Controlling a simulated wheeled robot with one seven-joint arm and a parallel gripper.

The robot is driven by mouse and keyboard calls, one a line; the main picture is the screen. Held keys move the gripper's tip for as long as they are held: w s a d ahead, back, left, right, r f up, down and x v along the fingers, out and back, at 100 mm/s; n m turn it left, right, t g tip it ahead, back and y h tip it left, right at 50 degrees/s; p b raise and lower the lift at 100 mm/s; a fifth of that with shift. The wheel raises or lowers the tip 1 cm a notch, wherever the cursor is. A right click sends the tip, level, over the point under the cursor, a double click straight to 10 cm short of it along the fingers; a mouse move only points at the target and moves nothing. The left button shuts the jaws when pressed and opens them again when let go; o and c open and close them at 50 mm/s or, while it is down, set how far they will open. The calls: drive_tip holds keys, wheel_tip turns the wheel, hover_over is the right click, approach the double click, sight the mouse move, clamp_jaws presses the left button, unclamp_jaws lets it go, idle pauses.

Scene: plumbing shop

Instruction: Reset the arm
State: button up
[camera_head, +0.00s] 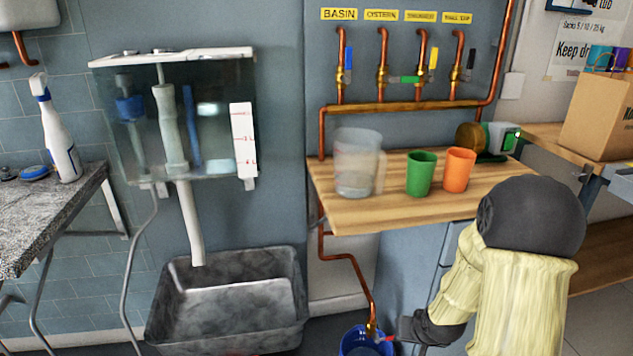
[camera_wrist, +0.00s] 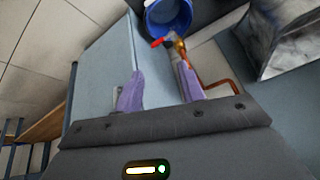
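My arm (camera_head: 515,290), in a pale yellow sleeve with a dark grey joint, reaches down at the lower right of the head view. My gripper (camera_wrist: 160,82) shows in the wrist view with its two purple fingers apart and nothing held between them. It points down towards a copper tap (camera_wrist: 172,44) with a red handle, which lies just beyond the right finger. I cannot tell whether that finger touches the tap or pipe. In the head view the tap (camera_head: 374,332) is low at the bottom, beside the gripper end, above a blue bucket (camera_head: 355,341).
A wooden shelf (camera_head: 350,215) bears a clear jug (camera_head: 357,165), a green cup (camera_head: 421,174) and an orange cup (camera_head: 458,170). A grey trough (camera_head: 170,318) stands under a clear cistern (camera_head: 215,100). A cardboard box (camera_head: 598,118) sits on the right bench.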

drive_tip(key=s+a+r+n+g+p, duration=0.1)
drive_tip(key=s+a+r+p, duration=0.1)
drive_tip(key=s+a+r, duration=0.35)
drive_tip(key=s+a+r+n+g+p, duration=0.1)
drive_tip(key=s+a+r+g+p, duration=0.1)
drive_tip(key=s+r, duration=0.65)
drive_tip(key=w+p+v, duration=0.2)
drive_tip(key=p+v, duration=1)
drive_tip(key=w+r+p+v, duration=0.1)
drive_tip(key=w+p+v, duration=0.2)
drive_tip(key=p+v, duration=0.9)
drive_tip(key=w+p+v, duration=0.2)
drive_tip(key=p+v, duration=1)
drive_tip(key=shift+w+r, duration=0.65)
drive_tip(key=shift+w, duration=0.05)
drive_tip(key=shift+a, duration=0.1)
